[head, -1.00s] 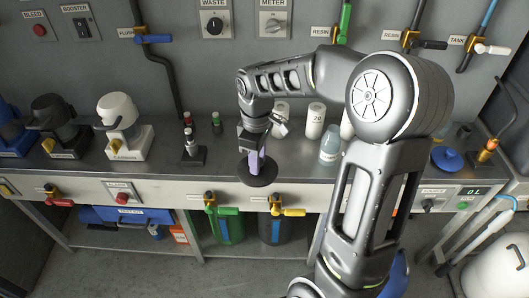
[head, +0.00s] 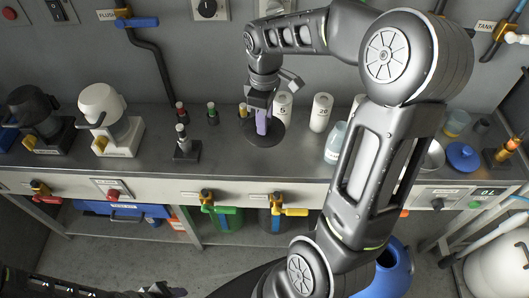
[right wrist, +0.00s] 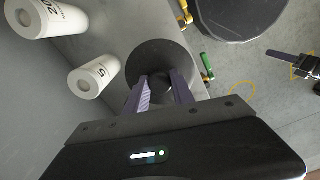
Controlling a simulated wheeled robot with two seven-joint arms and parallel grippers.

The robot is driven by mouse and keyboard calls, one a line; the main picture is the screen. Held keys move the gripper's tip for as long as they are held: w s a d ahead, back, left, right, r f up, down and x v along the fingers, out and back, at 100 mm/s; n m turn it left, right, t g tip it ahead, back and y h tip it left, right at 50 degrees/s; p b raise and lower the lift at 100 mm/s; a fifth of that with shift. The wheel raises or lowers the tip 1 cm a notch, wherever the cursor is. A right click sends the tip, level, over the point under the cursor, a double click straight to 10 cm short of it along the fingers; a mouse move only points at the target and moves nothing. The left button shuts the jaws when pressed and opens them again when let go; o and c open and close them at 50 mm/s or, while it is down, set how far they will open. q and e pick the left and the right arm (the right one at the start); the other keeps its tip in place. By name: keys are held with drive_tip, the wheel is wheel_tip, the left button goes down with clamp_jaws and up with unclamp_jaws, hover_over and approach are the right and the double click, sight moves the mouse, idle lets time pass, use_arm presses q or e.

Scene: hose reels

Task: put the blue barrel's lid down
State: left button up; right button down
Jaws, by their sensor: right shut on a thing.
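My right gripper (head: 261,123) is shut on the knob of a dark round lid (head: 263,142), over the middle of the steel bench. The lid is flat and level; I cannot tell if it touches the bench top. In the right wrist view the lid (right wrist: 150,55) and its knob show between the purple fingers (right wrist: 162,92). The blue barrel (head: 397,275) stands on the floor at lower right, its top open and dark, partly hidden by my right arm. My left gripper (head: 163,291) is at the bottom edge of the head view; its opening is unclear.
White cylinders marked 5 (head: 282,107) and 20 (head: 320,112) stand close to the lid's right, with a bottle (head: 335,142) beyond. A small dark stand (head: 186,148) is to its left. A blue disc (head: 462,157) lies farther right. Bare bench lies in front of the lid.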

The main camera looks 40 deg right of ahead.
drive_tip(key=shift+f, duration=3.15)
drive_tip(key=shift+f+p, duration=0.3)
drive_tip(key=shift+f, duration=1.55)
drive_tip(key=shift+f, duration=0.25)
drive_tip(key=c, duration=1.1)
unclamp_jaws()
drive_tip(key=shift+r, duration=0.1)
drive_tip(key=shift+r, duration=0.1)
wheel_tip(320, 180, up, 12)
drive_tip(key=shift+r, duration=0.1)
